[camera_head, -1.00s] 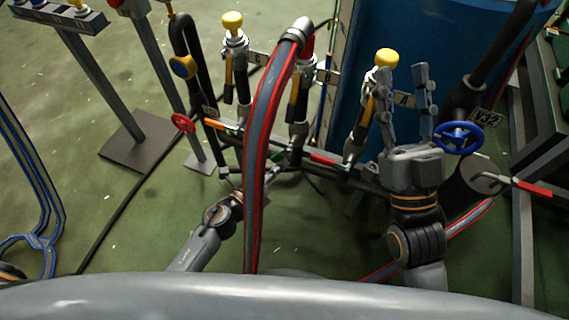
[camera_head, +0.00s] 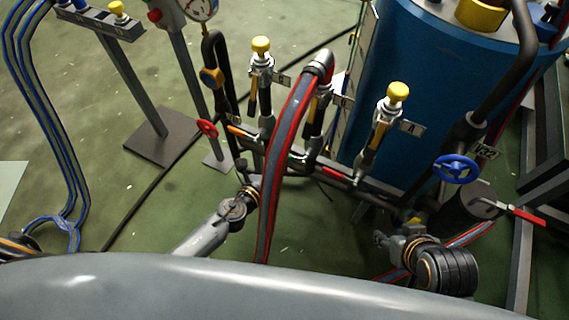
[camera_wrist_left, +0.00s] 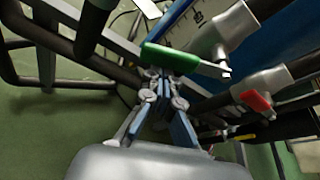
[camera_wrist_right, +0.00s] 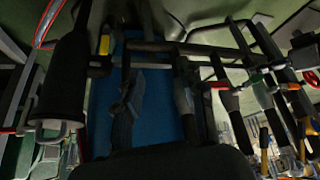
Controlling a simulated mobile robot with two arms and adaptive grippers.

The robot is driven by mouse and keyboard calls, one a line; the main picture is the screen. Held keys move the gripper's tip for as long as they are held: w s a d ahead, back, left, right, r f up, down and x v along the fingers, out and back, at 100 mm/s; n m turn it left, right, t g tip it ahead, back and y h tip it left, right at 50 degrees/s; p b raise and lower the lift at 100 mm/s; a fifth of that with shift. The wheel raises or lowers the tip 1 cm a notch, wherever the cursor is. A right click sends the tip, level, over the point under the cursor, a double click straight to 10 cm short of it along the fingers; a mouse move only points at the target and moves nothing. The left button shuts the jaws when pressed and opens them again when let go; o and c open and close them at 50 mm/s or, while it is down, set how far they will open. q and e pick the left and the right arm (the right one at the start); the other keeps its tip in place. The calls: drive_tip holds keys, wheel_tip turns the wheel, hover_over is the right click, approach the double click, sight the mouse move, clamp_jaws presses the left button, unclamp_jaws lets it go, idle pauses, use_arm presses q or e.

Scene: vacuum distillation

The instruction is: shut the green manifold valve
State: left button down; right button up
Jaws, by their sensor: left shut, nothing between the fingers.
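The green valve handle (camera_wrist_left: 183,59) lies across the manifold pipework in the left wrist view, just beyond my left fingertips. A small green piece, likely the same handle, shows in the right wrist view (camera_wrist_right: 257,79). In the head view the handle is hidden behind the striped hose. My left gripper (camera_wrist_left: 165,82) is shut and empty, its tips close to the handle's near side; I cannot tell whether they touch. In the head view its fingers are also hidden by the hose. My right gripper (camera_wrist_right: 157,100) is open and empty, low at the right, pointing towards the blue tank.
The red-and-grey hose (camera_head: 283,130) arches in front of the manifold. A red handle (camera_wrist_left: 256,101) sits beside the green one. A blue handwheel (camera_head: 456,169) and a red lever (camera_head: 522,214) are at the right. The blue tank (camera_head: 430,70) stands behind.

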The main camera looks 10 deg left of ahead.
use_arm(q)
drive_tip(key=shift+w+a+r+m+y+p, duration=0.1)
drive_tip(key=shift+a+r+m+y+p, duration=0.15)
drive_tip(key=shift+r+m+p, duration=0.3)
drive_tip(key=shift+w+a+r+m+y+p, duration=0.1)
drive_tip(key=shift+r+m+y+p, duration=0.2)
drive_tip(key=shift+p, duration=0.3)
use_arm(e)
drive_tip(key=s+d+r+g, duration=0.1)
drive_tip(key=s+g, duration=0.1)
drive_tip(key=s, duration=0.2)
use_arm(q)
drive_tip(key=shift+a+r+m+t+y+p, duration=0.15)
drive_tip(key=shift+r+m+t+y+p, duration=0.15)
drive_tip(key=shift+r+m+p, duration=0.45)
drive_tip(key=shift+f, duration=0.25)
use_arm(e)
drive_tip(key=x, duration=0.7)
drive_tip(key=shift+s+f+g, duration=0.25)
drive_tip(key=shift+f+g, duration=0.05)
drive_tip(key=shift+f, duration=0.2)
drive_tip(key=shift+d, duration=0.1)
use_arm(q)
drive_tip(key=shift+f, duration=0.1)
use_arm(e)
drive_tip(key=shift+s+f, duration=0.1)
